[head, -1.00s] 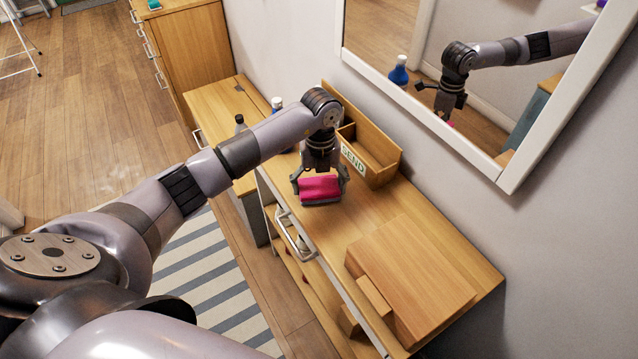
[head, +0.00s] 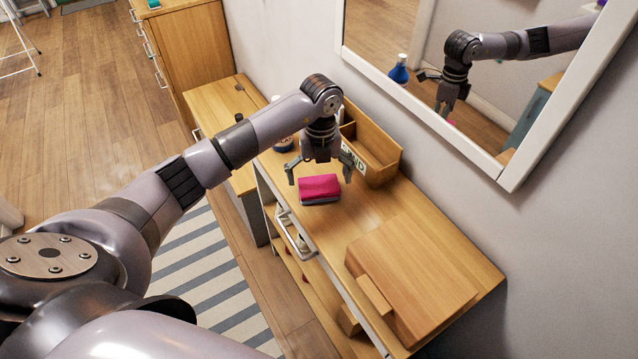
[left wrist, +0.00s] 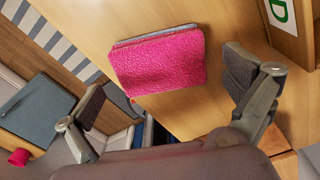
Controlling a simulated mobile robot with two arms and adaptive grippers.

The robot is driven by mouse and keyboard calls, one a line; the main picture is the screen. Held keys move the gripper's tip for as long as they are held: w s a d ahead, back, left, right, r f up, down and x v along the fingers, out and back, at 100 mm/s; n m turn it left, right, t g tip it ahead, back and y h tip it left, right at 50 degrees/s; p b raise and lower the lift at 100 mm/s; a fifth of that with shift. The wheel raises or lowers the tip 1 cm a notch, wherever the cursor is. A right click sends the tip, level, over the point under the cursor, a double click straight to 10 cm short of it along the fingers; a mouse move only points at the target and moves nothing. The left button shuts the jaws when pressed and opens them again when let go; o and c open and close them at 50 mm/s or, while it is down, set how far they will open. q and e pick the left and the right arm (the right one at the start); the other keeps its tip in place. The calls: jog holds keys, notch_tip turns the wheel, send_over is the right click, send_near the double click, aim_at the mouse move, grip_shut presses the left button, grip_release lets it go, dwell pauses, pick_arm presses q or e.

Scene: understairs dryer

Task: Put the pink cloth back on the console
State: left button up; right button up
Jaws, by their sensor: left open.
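The pink cloth (head: 320,187) lies folded on the console top (head: 345,222), on top of a grey folded cloth (head: 322,201). The pink cloth also shows in the left wrist view (left wrist: 163,62), with the grey edge (left wrist: 150,36) under it. My left gripper (head: 319,179) is open and empty just above the pink cloth, its fingers spread apart on either side and clear of it. In the left wrist view the two fingers (left wrist: 163,97) stand wide apart with the cloth beyond them. My right gripper is not in view.
A wooden letter holder with a SEND label (head: 385,165) stands behind the gripper against the wall. A wooden box (head: 415,270) sits at the console's near end. A mirror (head: 470,125) hangs above. Bottles (head: 283,140) stand near the console's far end.

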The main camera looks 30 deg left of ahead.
aim_at(319, 182)
pick_arm(q)
notch_tip(319, 182, up, 10)
jog(key=b, duration=0.1)
jog(key=shift+w+f+b, duration=0.15)
jog(key=shift+w+b, duration=0.15)
jog(key=shift+a, duration=0.2)
